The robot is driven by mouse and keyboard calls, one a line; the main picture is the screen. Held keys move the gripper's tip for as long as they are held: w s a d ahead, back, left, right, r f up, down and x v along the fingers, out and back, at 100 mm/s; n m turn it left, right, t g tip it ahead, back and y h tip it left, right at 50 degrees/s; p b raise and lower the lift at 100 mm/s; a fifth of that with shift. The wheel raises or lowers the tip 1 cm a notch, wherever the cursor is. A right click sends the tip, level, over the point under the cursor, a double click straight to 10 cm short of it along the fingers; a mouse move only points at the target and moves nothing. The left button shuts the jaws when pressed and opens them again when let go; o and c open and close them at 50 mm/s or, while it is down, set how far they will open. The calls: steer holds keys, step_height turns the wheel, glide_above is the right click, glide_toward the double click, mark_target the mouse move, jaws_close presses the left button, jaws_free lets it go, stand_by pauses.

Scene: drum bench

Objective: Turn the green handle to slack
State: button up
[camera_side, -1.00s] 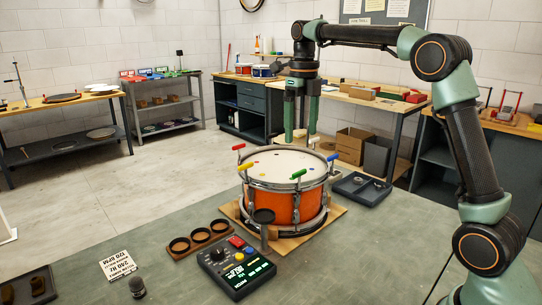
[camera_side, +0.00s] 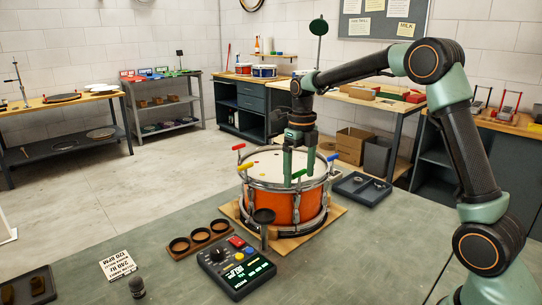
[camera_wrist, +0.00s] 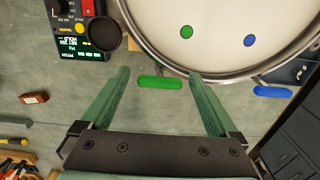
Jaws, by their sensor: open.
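The green handle (camera_side: 299,174) sticks out from the near rim of the orange drum (camera_side: 283,208). In the wrist view the green handle (camera_wrist: 160,83) lies crosswise between my two fingers, with a gap on each side. My gripper (camera_side: 299,179) points down over the near rim, open, with its fingertips around the level of the handle. In the wrist view my gripper (camera_wrist: 159,75) holds nothing. A green dot (camera_wrist: 186,31) marks the drumhead beside this handle. The handle's rod is partly hidden.
A yellow handle (camera_side: 246,167) and a red handle (camera_side: 239,147) stand on the rim to the left. A blue handle (camera_wrist: 273,91) shows at right in the wrist view. A meter box (camera_side: 236,268) and a ring tray (camera_side: 173,251) sit in front; a grey tray (camera_side: 362,188) lies right.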

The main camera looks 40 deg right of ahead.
steer(key=c, duration=1.4)
steer(key=shift+n, duration=0.3)
